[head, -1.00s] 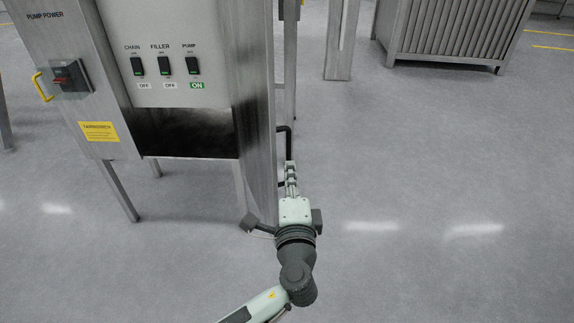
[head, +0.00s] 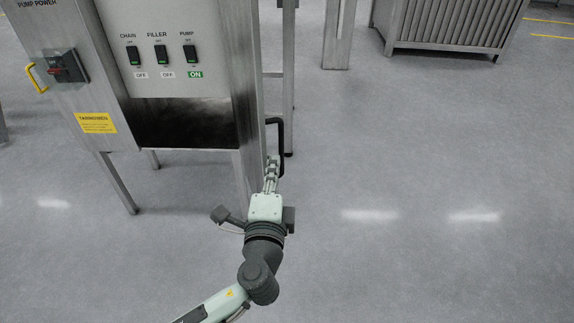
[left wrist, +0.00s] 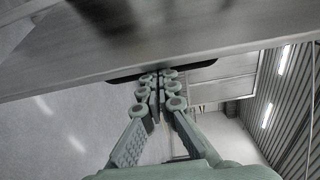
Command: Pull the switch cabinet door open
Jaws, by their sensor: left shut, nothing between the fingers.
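The switch cabinet (head: 170,120) stands at the upper left in the head view. A steel panel, seemingly its door (head: 243,95), shows at a steep angle on its right side; how far it stands open I cannot tell. A black bar handle (head: 280,130) sits at the panel's right edge. My left gripper (head: 272,163) is shut, with its fingers at the lower part of the handle. In the left wrist view the closed fingertips (left wrist: 160,78) overlap the dark handle (left wrist: 122,77) below the panel; contact is unclear. My right gripper is not in view.
A steel post (head: 338,35) and a ribbed metal unit (head: 450,25) stand behind. The grey floor (head: 420,150) is clear on the right.

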